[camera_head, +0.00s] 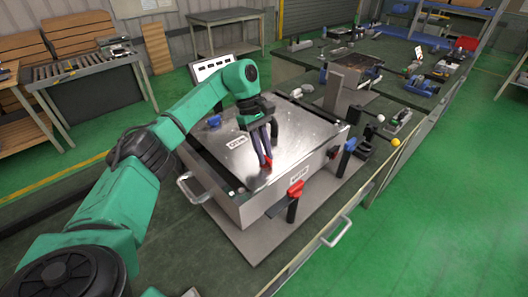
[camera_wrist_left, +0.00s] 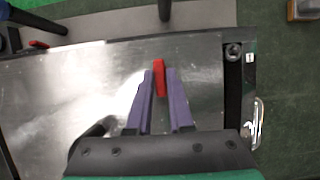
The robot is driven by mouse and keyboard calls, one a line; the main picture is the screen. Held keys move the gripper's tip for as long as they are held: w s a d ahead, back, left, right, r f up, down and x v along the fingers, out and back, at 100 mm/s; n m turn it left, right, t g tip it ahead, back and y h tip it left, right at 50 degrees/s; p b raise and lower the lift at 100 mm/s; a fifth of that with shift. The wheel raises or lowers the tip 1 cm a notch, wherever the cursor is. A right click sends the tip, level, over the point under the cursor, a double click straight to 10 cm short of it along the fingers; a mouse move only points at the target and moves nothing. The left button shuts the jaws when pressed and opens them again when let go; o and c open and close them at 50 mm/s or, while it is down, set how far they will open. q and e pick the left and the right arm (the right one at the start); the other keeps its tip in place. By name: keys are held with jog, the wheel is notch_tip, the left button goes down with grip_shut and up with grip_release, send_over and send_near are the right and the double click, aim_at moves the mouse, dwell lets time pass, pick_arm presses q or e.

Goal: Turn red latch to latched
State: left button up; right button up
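My left gripper (camera_head: 266,166) points down over the shiny lid of the metal box (camera_head: 290,135). Its two purple fingers stand a little apart in the left wrist view (camera_wrist_left: 160,72). A narrow red bar (camera_wrist_left: 159,77) shows between the fingertips, with a slight gap beside it; I cannot tell whether they touch it. A small red patch also shows at the fingertips in the head view. A red latch-like handle (camera_head: 295,188) sits on a black post at the box's front side, apart from the fingers. My right gripper is not in view.
A metal handle (camera_head: 194,188) sticks out of the box's left side. Black posts (camera_head: 345,157), one with a red part beside it, stand at the right side. The table (camera_head: 190,250) is clear in front.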

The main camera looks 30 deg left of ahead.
pick_arm(q)
jog(key=o, duration=0.3)
jog(key=b+v, duration=0.1)
jog(key=v, duration=0.4)
jog(key=shift+d, duration=0.1)
jog(key=p+v, duration=0.4)
jog(key=v, duration=0.5)
jog(key=shift+r+p, duration=0.3)
jog(key=shift+r, duration=0.1)
jog(key=shift+f, duration=0.1)
